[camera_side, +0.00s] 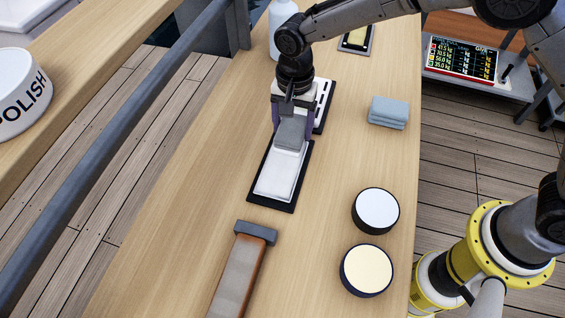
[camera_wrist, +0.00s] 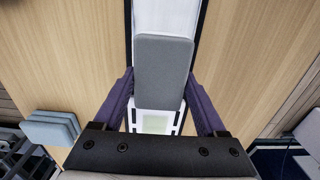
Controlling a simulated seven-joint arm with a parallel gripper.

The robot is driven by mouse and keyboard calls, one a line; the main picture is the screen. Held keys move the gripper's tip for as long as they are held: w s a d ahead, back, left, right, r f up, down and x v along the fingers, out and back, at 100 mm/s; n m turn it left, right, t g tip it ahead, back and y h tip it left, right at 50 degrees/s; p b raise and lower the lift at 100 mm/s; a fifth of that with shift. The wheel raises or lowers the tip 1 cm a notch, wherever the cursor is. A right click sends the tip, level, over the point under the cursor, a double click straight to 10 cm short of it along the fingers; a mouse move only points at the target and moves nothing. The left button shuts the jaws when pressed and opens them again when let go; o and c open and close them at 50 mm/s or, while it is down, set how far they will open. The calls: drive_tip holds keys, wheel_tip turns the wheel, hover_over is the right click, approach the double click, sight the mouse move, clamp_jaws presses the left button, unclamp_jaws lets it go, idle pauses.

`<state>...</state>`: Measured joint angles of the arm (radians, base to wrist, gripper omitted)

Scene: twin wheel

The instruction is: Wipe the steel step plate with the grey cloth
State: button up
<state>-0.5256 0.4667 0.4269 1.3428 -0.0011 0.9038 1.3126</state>
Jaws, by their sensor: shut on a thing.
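The grey cloth (camera_side: 291,131), a flat folded pad, is between the fingers of my gripper (camera_side: 291,130). In the wrist view the cloth (camera_wrist: 163,75) lies between the two purple fingers of the gripper (camera_wrist: 160,80), which is shut on it. The steel step plate (camera_side: 278,178) is a bright, pale strip in a black frame lying on the wooden bench. The cloth is over the plate's far end and covers that part. The plate (camera_wrist: 168,20) also shows beyond the cloth in the wrist view. I cannot tell whether the cloth presses on it.
A slotted white panel (camera_side: 324,96) is just behind the plate. A folded blue-grey cloth stack (camera_side: 388,112) sits to the right. Two round tins (camera_side: 376,210) (camera_side: 367,270) stand at the front right. A wood-and-grey tool (camera_side: 241,270) lies in front. A white bottle (camera_side: 282,22) stands behind.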

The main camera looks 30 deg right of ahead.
drive_tip(key=shift+d, duration=0.1)
idle(0.3)
drive_tip(key=shift+r, duration=0.75)
drive_tip(key=shift+r, duration=0.1)
drive_tip(key=shift+r, duration=1.4)
drive_tip(key=shift+r, duration=0.1)
drive_tip(key=shift+r, duration=1.9)
